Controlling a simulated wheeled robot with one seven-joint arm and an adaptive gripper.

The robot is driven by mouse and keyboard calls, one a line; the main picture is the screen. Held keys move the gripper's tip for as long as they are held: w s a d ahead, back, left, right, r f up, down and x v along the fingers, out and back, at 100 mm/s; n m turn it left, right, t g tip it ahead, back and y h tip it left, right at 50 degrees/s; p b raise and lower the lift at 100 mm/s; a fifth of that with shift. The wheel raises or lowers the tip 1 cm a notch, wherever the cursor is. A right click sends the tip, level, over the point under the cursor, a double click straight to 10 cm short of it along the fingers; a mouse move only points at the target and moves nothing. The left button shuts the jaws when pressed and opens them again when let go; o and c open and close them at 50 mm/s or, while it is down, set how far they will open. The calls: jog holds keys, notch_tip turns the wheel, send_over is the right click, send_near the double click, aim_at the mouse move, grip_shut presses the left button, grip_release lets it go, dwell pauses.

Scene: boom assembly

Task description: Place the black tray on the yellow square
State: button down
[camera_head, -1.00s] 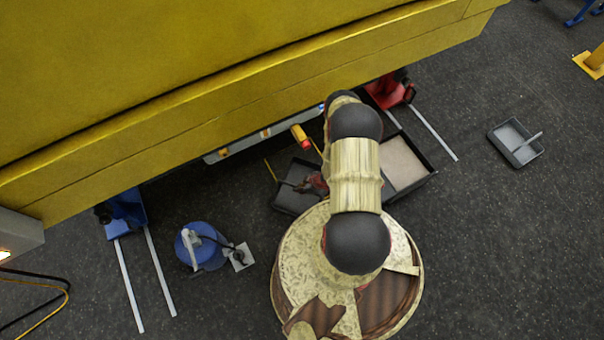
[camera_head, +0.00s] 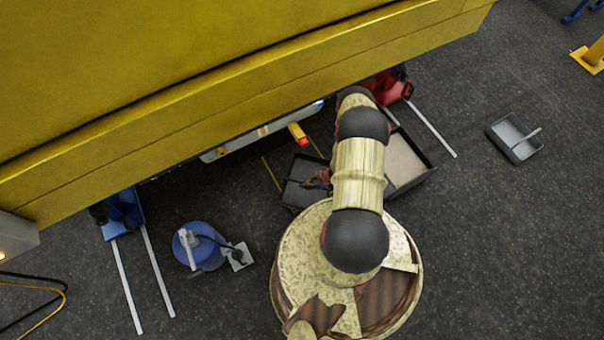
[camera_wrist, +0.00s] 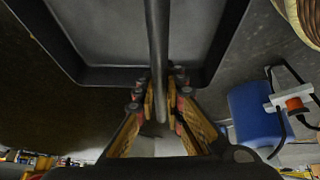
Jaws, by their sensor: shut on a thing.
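The black tray (camera_head: 296,196) is in the head view, left of my arm and partly hidden by it. It fills the top of the wrist view (camera_wrist: 110,76), with a dark bar-like handle (camera_wrist: 158,45) running down from it. My gripper (camera_wrist: 160,98) is shut on this handle; it also shows beside the tray in the head view (camera_head: 323,178). Whether the tray touches the floor is unclear. Two thin yellow floor lines, one at the left (camera_head: 271,174) and one nearer the arm (camera_head: 315,147), show behind the tray, probably parts of the yellow square.
The large yellow boom (camera_head: 230,90) overhangs the far side. A tray with pale contents (camera_head: 427,172) lies right of my arm. A grey tray with a handle (camera_head: 513,138) lies farther right. A blue canister (camera_head: 200,248) and a blue jack (camera_head: 124,212) stand left, a red jack (camera_head: 390,85) behind.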

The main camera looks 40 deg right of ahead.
jog(key=w+d+f+b, duration=0.2)
jog(key=w+d+f, duration=0.1)
jog(key=w, duration=0.2)
jog(key=b, duration=0.3)
send_over(300, 175)
jog(key=s, duration=0.2)
notch_tip(300, 175, down, 5)
jog(key=shift+w+d+r, duration=0.1)
jog(key=shift+r, duration=0.05)
jog(key=shift+w+f, duration=0.15)
jog(key=shift+f, duration=0.1)
notch_tip(300, 175, down, 3)
jog(key=shift+w+d+f+b, duration=0.15)
jog(key=shift+f+b, duration=0.05)
jog(key=shift+b, duration=0.8)
jog(key=shift+r, duration=0.1)
jog(key=c, duration=1.9)
grip_release()
